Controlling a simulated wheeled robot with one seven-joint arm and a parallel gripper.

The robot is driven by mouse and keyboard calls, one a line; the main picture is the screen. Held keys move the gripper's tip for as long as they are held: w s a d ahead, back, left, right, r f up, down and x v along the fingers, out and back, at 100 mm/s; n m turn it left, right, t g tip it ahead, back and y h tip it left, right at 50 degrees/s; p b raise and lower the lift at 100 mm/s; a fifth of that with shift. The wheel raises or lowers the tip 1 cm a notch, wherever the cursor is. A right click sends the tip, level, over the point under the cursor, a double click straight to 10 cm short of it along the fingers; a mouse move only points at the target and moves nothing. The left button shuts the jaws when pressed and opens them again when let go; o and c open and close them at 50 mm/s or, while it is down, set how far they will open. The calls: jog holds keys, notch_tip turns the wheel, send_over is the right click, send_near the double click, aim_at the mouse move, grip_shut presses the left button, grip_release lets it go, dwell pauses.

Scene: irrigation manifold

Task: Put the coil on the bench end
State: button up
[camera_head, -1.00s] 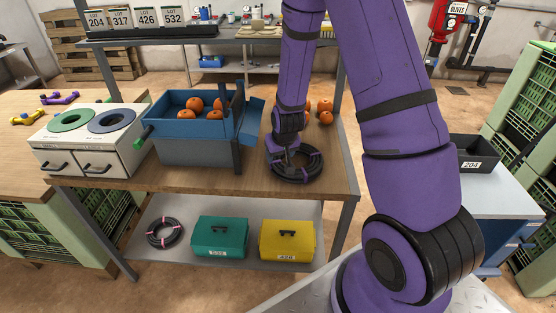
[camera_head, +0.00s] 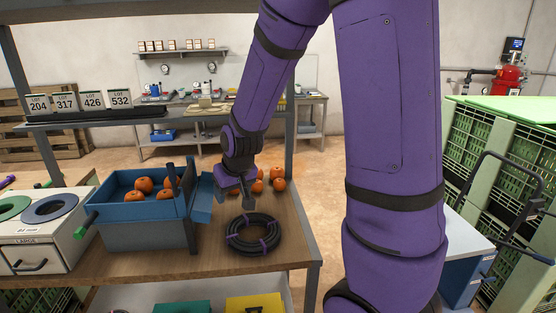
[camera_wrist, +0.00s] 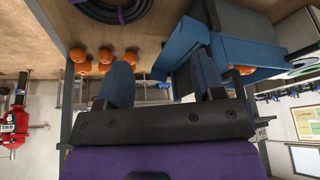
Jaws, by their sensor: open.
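A black coil with purple ties (camera_head: 253,234) lies flat on the wooden bench top (camera_head: 285,246), near its right end. My gripper (camera_head: 248,196) is open and empty, above the bench just behind the coil and apart from it. In the wrist view my gripper (camera_wrist: 165,85) shows two spread fingers with nothing between them. Part of the coil (camera_wrist: 115,10) shows at the top of that view, cut off by the edge.
A blue crate (camera_head: 148,226) with orange fruit stands left of the coil. Several loose orange fruits (camera_head: 278,185) sit behind it. A white sorting box (camera_head: 40,240) is farther left. Teal (camera_head: 182,307) and yellow (camera_head: 255,303) boxes are on the shelf below.

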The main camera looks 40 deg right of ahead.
jog(key=s+a+r, duration=0.1)
jog(key=s+r, duration=0.8)
jog(key=s, duration=0.2)
jog(key=s+a+r+n, duration=0.1)
jog(key=s+a+r, duration=0.1)
jog(key=s+r, duration=0.8)
jog(key=shift+s+a+t, duration=0.3)
jog(key=shift+s, duration=0.65)
jog(key=shift+c, duration=0.4)
